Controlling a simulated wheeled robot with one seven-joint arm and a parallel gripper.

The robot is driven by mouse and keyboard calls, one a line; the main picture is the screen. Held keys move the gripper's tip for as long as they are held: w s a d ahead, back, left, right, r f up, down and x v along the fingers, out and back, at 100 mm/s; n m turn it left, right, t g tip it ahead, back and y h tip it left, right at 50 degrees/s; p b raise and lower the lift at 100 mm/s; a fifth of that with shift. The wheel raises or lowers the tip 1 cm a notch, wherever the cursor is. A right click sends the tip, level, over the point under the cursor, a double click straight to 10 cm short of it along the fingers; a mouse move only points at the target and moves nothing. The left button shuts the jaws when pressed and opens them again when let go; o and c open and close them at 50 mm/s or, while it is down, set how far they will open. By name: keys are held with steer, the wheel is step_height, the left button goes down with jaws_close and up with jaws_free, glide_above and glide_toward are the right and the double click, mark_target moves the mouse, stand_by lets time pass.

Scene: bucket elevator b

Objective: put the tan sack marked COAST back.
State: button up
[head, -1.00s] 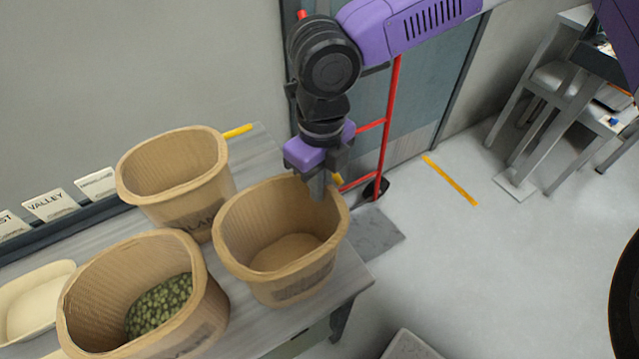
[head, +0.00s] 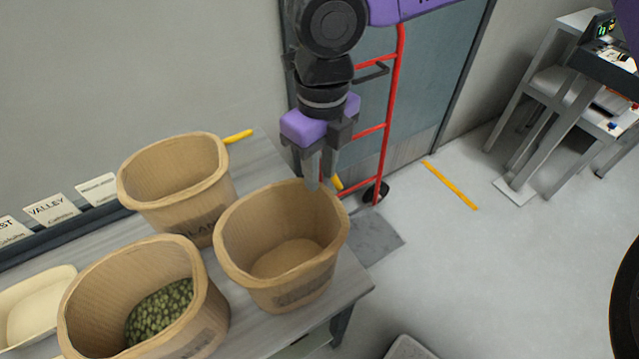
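Three open tan sacks stand upright on the grey bench. The right sack (head: 275,292) looks empty inside down to a tan bottom; its dark marking is too blurred to read. The back sack (head: 178,207) has lettering that seems to end in "LAND". The front left sack (head: 190,325) holds green lumpy contents, and its marking is unreadable. I cannot tell which one is marked COAST. My gripper (head: 324,183) points down over the far right rim of the right sack. Its fingers are apart and nothing is visibly held between them.
Label cards, one reading VALLEY (head: 50,209), stand in a dark rail along the wall. A pale tray (head: 38,308) lies at the left. A red hand truck (head: 394,100) stands behind my gripper. The floor (head: 480,270) at right is open.

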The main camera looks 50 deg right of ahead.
step_height(320, 180, up, 6)
stand_by(0.8)
